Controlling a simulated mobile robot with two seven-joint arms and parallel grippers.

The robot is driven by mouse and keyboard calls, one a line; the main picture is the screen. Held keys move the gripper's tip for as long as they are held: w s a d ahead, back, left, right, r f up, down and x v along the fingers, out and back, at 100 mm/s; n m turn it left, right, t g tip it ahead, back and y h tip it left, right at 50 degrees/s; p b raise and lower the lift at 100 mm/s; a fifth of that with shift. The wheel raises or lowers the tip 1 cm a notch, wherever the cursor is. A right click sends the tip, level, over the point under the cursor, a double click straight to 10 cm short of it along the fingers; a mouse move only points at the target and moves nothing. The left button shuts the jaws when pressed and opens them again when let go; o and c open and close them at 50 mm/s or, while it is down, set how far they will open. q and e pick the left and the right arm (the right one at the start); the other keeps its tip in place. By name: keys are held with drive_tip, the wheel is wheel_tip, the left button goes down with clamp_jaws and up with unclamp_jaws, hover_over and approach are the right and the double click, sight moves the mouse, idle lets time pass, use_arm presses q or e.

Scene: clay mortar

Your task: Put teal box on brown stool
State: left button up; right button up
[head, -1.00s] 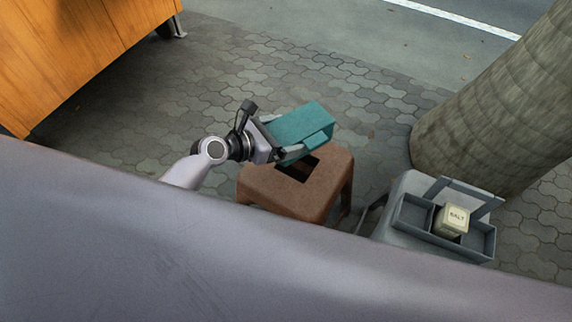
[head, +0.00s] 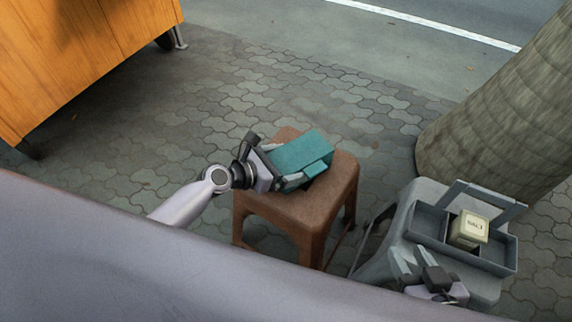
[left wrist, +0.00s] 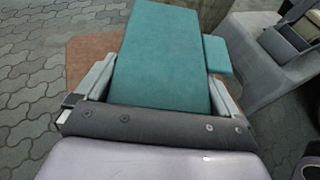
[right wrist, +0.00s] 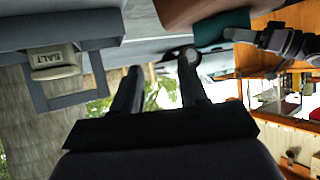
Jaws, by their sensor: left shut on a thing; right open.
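The teal box (head: 302,155) is over the top of the brown stool (head: 300,205) in the head view. My left gripper (head: 283,168) is shut on the box, with a finger on either side of it. The box fills the middle of the left wrist view (left wrist: 163,60), with part of the stool top (left wrist: 92,58) behind it. I cannot tell whether the box touches the seat. My right gripper (head: 432,275) is open and empty beside the grey stool. Its two fingers stand apart in the right wrist view (right wrist: 160,85).
A grey stool (head: 395,235) stands to the right, holding a grey tray (head: 428,222) with a salt container (head: 468,229). A tree trunk (head: 500,115) rises behind it. A wooden cabinet (head: 80,60) stands at upper left. Paving between is clear.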

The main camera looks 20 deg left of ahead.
use_arm(q)
drive_tip(key=o, duration=0.8)
drive_tip(key=shift+o, duration=0.2)
